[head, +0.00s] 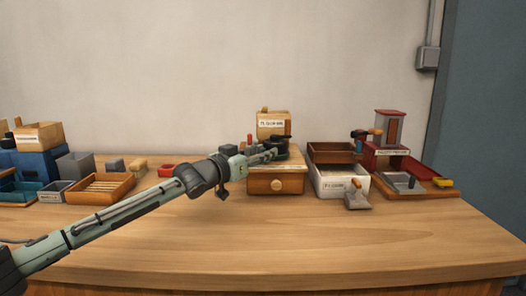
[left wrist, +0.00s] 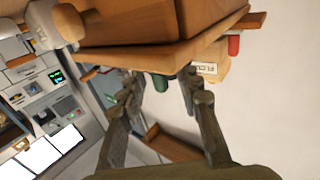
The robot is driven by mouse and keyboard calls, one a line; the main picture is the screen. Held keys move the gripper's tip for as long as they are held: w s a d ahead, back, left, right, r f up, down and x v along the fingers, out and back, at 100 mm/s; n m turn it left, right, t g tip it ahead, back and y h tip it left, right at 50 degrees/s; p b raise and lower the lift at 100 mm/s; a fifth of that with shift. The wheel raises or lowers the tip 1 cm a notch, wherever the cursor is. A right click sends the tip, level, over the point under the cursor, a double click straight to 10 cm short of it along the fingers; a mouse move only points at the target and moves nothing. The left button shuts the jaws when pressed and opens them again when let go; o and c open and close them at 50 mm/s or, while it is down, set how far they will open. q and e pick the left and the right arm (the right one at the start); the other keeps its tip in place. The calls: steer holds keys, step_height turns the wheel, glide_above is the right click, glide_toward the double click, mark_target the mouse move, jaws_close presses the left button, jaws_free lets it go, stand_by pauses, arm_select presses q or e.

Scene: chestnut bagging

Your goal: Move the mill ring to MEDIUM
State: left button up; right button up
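The mill is a wooden box (head: 262,185) with a round-knobbed drawer, standing near the middle of the bench in the head view. A dark round part (head: 281,148), possibly the mill ring, shows on top of it, partly hidden by my gripper. I cannot read its setting. My left gripper (head: 268,154) reaches over the mill's top. In the left wrist view my left gripper's fingers (left wrist: 160,82) are apart, with a green peg-like part (left wrist: 160,83) between or behind their tips; contact is unclear. A red peg (left wrist: 234,45) stands beyond. My right gripper is not in view.
A labelled tan bin (head: 272,127) stands behind the mill. A white labelled box (head: 326,183), a metal scoop (head: 357,199) and a red machine (head: 389,135) are on the right. A slatted wooden tray (head: 100,187) is on the left. The bench's front is clear.

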arm_select(q)
steer(key=shift+w+d, duration=0.1)
steer(key=shift+w, duration=0.1)
steer(key=shift+c, duration=0.4)
jaws_close()
